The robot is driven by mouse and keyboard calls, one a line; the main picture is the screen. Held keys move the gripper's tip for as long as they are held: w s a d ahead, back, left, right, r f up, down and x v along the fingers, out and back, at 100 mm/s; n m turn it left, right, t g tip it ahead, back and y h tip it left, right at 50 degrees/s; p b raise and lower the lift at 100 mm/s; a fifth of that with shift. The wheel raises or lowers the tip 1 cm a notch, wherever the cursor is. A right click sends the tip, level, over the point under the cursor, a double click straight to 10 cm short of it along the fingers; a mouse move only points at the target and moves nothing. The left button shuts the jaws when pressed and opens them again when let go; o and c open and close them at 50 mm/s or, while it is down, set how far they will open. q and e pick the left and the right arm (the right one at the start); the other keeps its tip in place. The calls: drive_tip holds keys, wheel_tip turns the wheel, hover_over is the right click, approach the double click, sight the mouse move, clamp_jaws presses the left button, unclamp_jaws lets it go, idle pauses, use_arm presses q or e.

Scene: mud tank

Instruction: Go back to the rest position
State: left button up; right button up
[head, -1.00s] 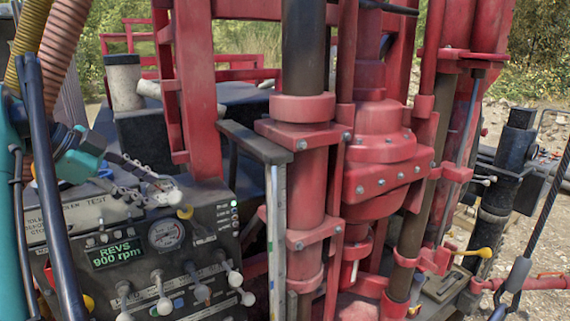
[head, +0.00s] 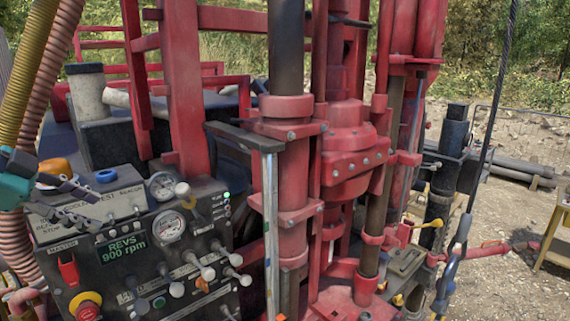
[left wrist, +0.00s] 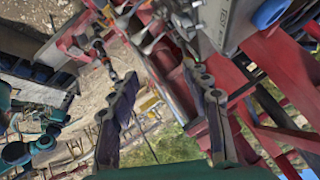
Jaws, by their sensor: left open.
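My left gripper (head: 62,187) shows at the left edge of the head view, in front of the hoses and at the upper left of the control panel (head: 130,245). In the left wrist view the two fingers of my left gripper (left wrist: 165,90) stand wide apart with nothing between them. The panel carries levers, gauges, a green display reading "REVS 900 rpm" and a red and yellow stop button (head: 86,304). A blue knob (head: 106,176) sits on the panel's top box, close to the gripper but apart from it. My right gripper is not in view.
The red drill mast (head: 290,190) stands upright in the middle. Ribbed hoses (head: 35,90) hang at the left. A dark cable (head: 490,110) with a blue hook runs down at the right. Gravel ground (head: 520,220) lies open at the right, with a yellow stand (head: 555,235) at the edge.

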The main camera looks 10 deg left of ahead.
use_arm(q)
drive_tip(key=d+f+n+g+y, duration=0.1)
drive_tip(key=d+f+n, duration=0.3)
drive_tip(key=d+f, duration=0.55)
drive_tip(key=d+f+n+g+y, duration=0.1)
drive_tip(key=d+f+n, duration=0.2)
drive_tip(key=d+f, duration=0.7)
drive_tip(key=s+d+f+n+t+y, duration=0.1)
drive_tip(key=s+d+f+n, duration=0.15)
drive_tip(key=f, duration=0.75)
drive_tip(key=s+d+f+n+y, duration=0.1)
drive_tip(key=s+d+f+n, duration=0.15)
drive_tip(key=f, duration=0.65)
wheel_tip(320, 180, down, 36)
drive_tip(key=b, duration=3.5)
drive_tip(key=shift+d+r, duration=0.15)
drive_tip(key=shift+r, duration=0.1)
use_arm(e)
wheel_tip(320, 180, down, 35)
